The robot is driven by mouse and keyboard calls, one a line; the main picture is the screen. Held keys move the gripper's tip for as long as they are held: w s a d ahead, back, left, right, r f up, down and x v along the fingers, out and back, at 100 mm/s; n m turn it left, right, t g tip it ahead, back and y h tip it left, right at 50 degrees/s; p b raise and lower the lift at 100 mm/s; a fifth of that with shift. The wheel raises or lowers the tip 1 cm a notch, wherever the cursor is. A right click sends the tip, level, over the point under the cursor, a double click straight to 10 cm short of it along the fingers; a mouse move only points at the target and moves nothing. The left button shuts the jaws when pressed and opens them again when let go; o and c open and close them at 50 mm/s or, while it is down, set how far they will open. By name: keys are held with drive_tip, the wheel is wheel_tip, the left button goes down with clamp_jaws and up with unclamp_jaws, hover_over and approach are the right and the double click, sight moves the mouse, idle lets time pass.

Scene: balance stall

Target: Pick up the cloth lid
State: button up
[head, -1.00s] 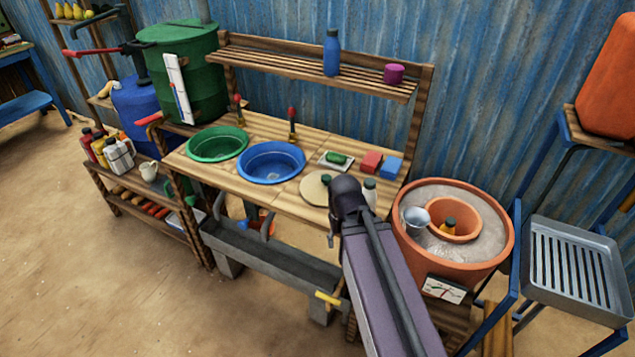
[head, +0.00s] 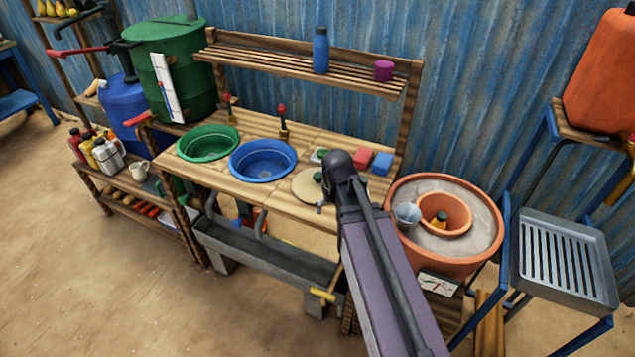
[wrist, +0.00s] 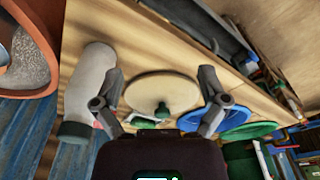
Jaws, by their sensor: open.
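The cloth lid is a round beige disc (head: 303,191) with a dark green knob, lying on the wooden counter right of the blue basin. In the wrist view the lid (wrist: 160,88) lies between my fingers, with its green knob (wrist: 162,112) near the middle. My gripper (wrist: 160,92) is open and empty, its two fingers spread to either side of the lid. In the head view my arm hides part of the lid's right side, and the fingers show only as a small grey shape (head: 323,208). Height above the lid is unclear.
A white bottle (wrist: 92,82) stands close by my left finger in the wrist view. The blue basin (head: 262,160) and green basin (head: 208,143) are left of the lid. A clay pot (head: 455,258) stands to the right.

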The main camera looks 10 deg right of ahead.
sight(318, 175)
drive_tip(key=w+r+t+p, duration=0.1)
drive_tip(key=w+r+p, duration=0.1)
drive_tip(key=w, duration=0.6)
drive_tip(key=w+r+t+p, duration=0.2)
drive_tip(key=w+r, duration=0.2)
drive_tip(key=w, duration=0.3)
drive_tip(key=shift+w+n, duration=0.3)
drive_tip(key=shift+w, duration=0.05)
drive_tip(key=b+x, duration=0.7)
drive_tip(key=x, duration=0.1)
drive_tip(key=shift+b, duration=0.3)
drive_tip(key=shift+w+f, duration=0.15)
drive_tip(key=shift+f, duration=0.05)
drive_tip(key=shift+b+x, duration=2.5)
drive_tip(key=shift+x, duration=0.1)
drive_tip(key=shift+w+d, duration=0.1)
drive_tip(key=shift+w, duration=0.05)
drive_tip(key=shift+r, duration=0.1)
clamp_jaws()
